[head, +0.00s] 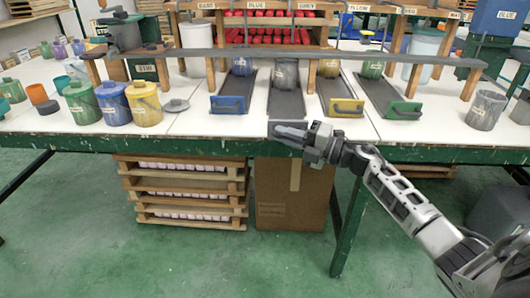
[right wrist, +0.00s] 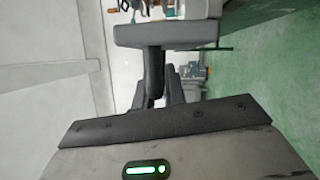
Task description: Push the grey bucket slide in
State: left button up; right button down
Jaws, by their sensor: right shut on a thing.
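The grey bucket (head: 286,73) sits upright on the grey slide (head: 286,103), under the long grey beam. This slide reaches to the table's front edge, farther out than the blue, yellow and green slides. Its front is partly hidden by my right gripper (head: 291,133). The right gripper is shut on the slide's handle, coming in from the right. In the right wrist view the dark handle (right wrist: 154,75) is at the fingers, with the slide's grey front panel (right wrist: 165,34) beyond. I do not see my left gripper.
The blue slide (head: 229,105) is to the left, the yellow slide (head: 342,107) and green slide (head: 403,110) to the right. Several lidded pots, including a yellow one (head: 144,104), stand at the left. A loose grey bucket (head: 486,110) stands at the right. A cardboard box (head: 291,195) is below.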

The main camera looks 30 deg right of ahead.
jog(key=shift+w+d+r, duration=0.15)
jog(key=shift+w+d, duration=0.2)
jog(key=shift+w, duration=0.05)
jog(key=c, duration=1.5)
grip_release()
jog(key=shift+s, duration=0.1)
jog(key=shift+s+d, duration=0.2)
jog(key=shift+s, duration=0.05)
jog(key=v, duration=1.5)
